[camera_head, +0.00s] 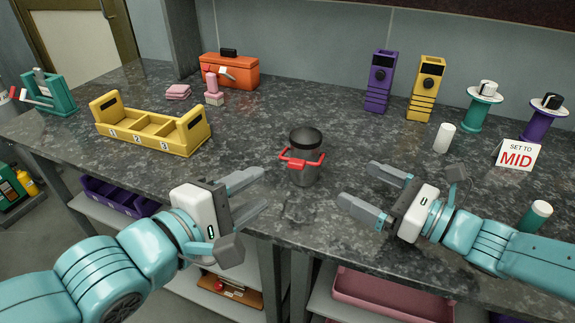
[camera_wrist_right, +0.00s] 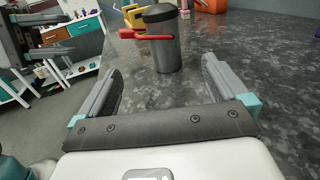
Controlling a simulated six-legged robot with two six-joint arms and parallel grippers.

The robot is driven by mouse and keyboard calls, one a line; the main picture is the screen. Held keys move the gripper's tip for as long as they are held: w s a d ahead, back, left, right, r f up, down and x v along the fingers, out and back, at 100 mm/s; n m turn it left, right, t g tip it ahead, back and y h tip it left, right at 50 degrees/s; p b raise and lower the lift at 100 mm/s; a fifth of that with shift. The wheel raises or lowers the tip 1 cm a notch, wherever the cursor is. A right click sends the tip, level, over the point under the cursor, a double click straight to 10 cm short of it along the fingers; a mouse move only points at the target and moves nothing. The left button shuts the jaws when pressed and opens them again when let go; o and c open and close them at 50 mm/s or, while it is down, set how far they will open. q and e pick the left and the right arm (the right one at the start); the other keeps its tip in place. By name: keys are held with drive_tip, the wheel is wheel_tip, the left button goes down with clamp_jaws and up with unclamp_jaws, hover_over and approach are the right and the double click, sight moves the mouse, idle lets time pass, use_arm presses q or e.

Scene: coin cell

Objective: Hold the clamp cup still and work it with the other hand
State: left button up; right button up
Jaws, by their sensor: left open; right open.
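The clamp cup (camera_head: 305,163) is a dark grey metal cylinder with a black lid and a red clamp lever (camera_head: 302,161) across its front. It stands upright on the counter, and it also shows in the right wrist view (camera_wrist_right: 164,50), beyond the fingertips. My left gripper (camera_head: 262,190) is open and empty, to the left of the cup and nearer the front edge. My right gripper (camera_head: 356,185) is open and empty, to the right of the cup, its fingers pointing towards it. Neither gripper touches the cup.
A yellow tray with numbered compartments (camera_head: 111,142) lies left of the cup. Behind are an orange toolbox (camera_head: 231,72), purple (camera_head: 380,82) and yellow (camera_head: 426,88) devices. A white cylinder (camera_head: 444,138) and a "SET TO MID" sign (camera_head: 517,155) stand right. The counter around the cup is clear.

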sight(314, 161)
drive_tip(key=x, duration=1.3)
drive_tip(key=shift+w+a, duration=0.2)
drive_tip(key=shift+w, duration=0.05)
drive_tip(key=c, duration=1.4)
